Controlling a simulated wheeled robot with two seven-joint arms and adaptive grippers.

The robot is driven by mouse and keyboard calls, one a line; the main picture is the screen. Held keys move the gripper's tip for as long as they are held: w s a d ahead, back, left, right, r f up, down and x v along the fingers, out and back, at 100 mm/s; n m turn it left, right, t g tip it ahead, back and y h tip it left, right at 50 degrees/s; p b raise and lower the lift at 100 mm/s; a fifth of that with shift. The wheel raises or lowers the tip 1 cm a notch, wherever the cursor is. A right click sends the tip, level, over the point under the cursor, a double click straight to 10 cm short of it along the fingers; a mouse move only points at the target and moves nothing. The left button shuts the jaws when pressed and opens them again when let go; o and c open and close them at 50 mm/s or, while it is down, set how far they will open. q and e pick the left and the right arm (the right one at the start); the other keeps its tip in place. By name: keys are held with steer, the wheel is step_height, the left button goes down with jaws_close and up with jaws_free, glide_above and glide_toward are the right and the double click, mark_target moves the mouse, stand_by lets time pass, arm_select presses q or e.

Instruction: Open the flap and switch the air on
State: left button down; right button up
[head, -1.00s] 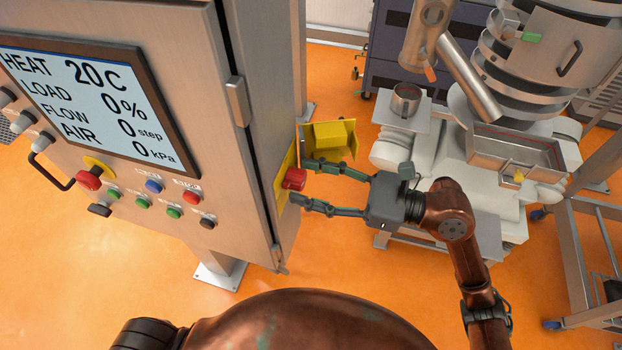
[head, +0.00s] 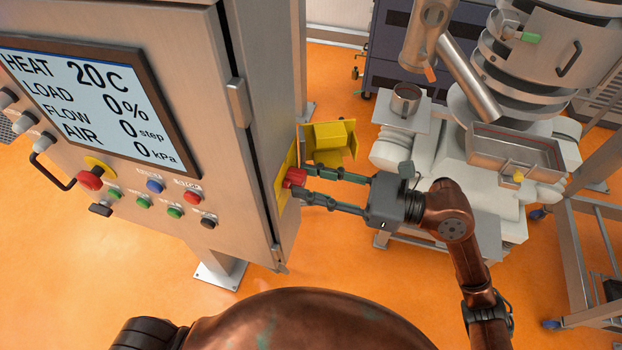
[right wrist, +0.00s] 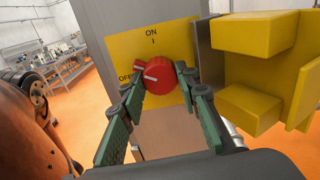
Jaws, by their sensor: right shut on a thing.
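The yellow flap (head: 330,140) stands swung open on the side of the grey control cabinet; it also shows at the right of the right wrist view (right wrist: 262,75). Behind it a red rotary knob (head: 293,178) sits on a yellow plate marked ON and OFF (right wrist: 125,48). In the right wrist view the knob (right wrist: 158,75) has its white mark pointing left, toward OFF. My right gripper (head: 299,183) is shut on the knob, one finger on each side. The cabinet screen (head: 85,95) reads AIR 0 kPa. My left gripper is not in view.
The cabinet front carries a red mushroom button (head: 89,179), several small coloured buttons and a black handle (head: 50,170). A white machine with a steel hopper (head: 515,150) stands at the right. The orange floor is clear below the cabinet.

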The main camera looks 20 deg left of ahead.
steer(key=m+p, duration=0.3)
steer(key=shift+r+m, duration=0.15)
steer(key=shift+m, duration=0.15)
steer(key=m+p, duration=0.4)
steer(key=shift+m, duration=0.3)
steer(key=shift+m+p, duration=1.9)
steer(key=shift+p, duration=0.15)
steer(key=shift+f, duration=0.2)
steer(key=o, duration=1.2)
steer(key=shift+c, duration=0.2)
steer(key=d, duration=1.2)
steer(key=shift+s, duration=0.2)
